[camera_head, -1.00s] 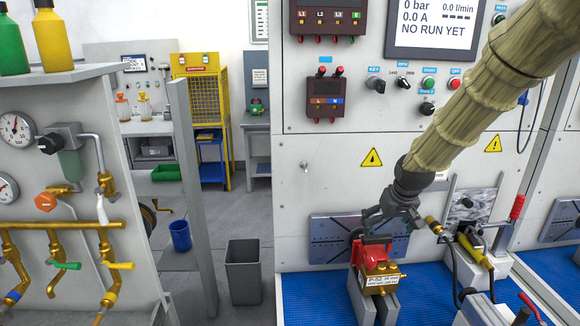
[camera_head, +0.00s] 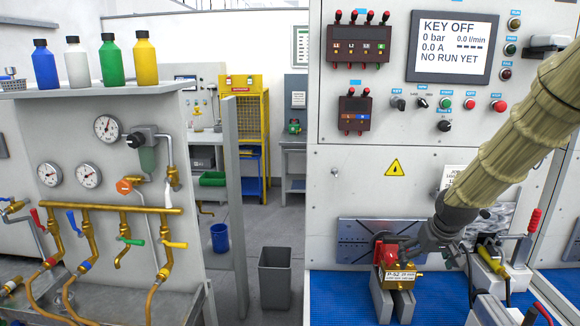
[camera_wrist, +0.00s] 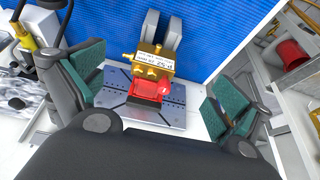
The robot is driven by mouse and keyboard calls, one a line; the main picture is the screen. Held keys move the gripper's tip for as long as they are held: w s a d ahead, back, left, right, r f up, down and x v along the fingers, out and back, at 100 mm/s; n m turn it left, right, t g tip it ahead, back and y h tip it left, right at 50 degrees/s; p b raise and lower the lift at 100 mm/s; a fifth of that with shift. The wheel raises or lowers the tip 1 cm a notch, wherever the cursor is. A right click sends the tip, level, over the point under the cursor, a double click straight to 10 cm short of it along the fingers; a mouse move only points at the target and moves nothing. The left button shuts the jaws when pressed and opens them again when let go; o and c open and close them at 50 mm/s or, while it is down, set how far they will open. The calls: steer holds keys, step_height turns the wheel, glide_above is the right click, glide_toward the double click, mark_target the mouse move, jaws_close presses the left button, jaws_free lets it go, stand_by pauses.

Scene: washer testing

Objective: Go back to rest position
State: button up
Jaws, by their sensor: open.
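My gripper (camera_head: 436,244) is at the end of my sleeved arm, in front of the test panel, close above and to the right of a red and brass pump (camera_head: 398,270). In the wrist view my gripper (camera_wrist: 160,100) has its two green-padded fingers spread wide. The pump (camera_wrist: 150,65) shows between them, with nothing visibly held. The pump bears a white label and sits at grey support blocks (camera_head: 392,303) on the blue mat, before a slotted metal plate (camera_head: 352,232).
To the right stand a yellow-handled connector (camera_head: 492,267) with a hose and a red-handled clamp (camera_head: 532,225). The panel screen (camera_head: 453,47) reads KEY OFF and NO RUN YET. At left are a brass valve manifold (camera_head: 120,208), bottles on a shelf and a grey bin (camera_head: 274,278).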

steer(key=s+a+f+g+b, duration=0.1)
steer(key=s+a+f, duration=0.15)
steer(key=f, duration=0.65)
steer(key=s+a+f+b, duration=0.15)
steer(key=s+f, duration=0.25)
steer(key=f, duration=0.5)
steer(key=s+a+f+g+b, duration=0.1)
steer(key=s+a+f, duration=0.25)
steer(key=f, duration=0.65)
steer(key=s+a+f+g+b, duration=0.1)
steer(key=s+a+f+b, duration=0.1)
steer(key=s+f, duration=1.2)
steer(key=shift+s+a+y+b, duration=0.3)
steer(key=shift+a+b, duration=0.05)
steer(key=shift+a, duration=0.1)
steer(key=shift+g, duration=0.8)
steer(key=s+f, duration=0.3)
steer(key=s, duration=0.2)
steer(key=s+a+f+b, duration=0.1)
steer(key=s+f, duration=0.1)
steer(key=s, duration=0.4)
steer(key=s+a+f+b, duration=0.1)
steer(key=s+f, duration=0.2)
steer(key=s, duration=0.3)
steer(key=shift+s+a+f, duration=0.15)
steer(key=shift+a+f, duration=0.05)
steer(key=shift+f, duration=0.15)
steer(key=shift+c, duration=0.2)
